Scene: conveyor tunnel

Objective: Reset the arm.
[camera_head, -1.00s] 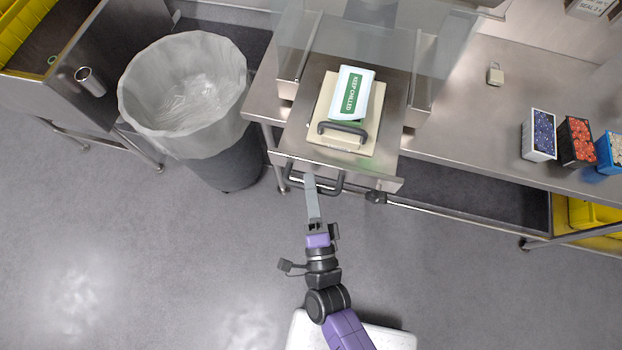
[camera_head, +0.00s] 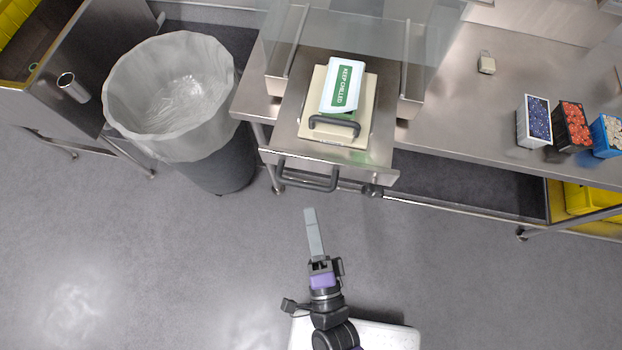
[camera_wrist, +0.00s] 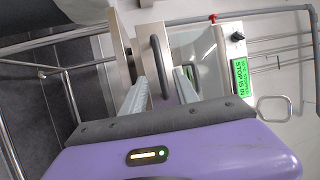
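My gripper (camera_head: 310,212) points up the picture, over bare floor in front of the steel drawer (camera_head: 345,160). It is clear of the drawer's dark bar handle (camera_head: 306,178), with a visible gap between them. In the wrist view my gripper (camera_wrist: 162,80) shows two fingers spread apart with nothing between them. The dark handle (camera_wrist: 159,66) stands beyond the fingers there. The drawer is pulled out and carries a cream block with a dark handle (camera_head: 335,126) and a white and green "KEEP CHILLED" pack (camera_head: 343,86).
A lined bin (camera_head: 180,90) stands left of the drawer. The steel bench (camera_head: 445,120) on the right carries berry boxes (camera_head: 572,122) and a small padlock-like item (camera_head: 486,63). A clear panel hangs above the drawer. The floor in front is free.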

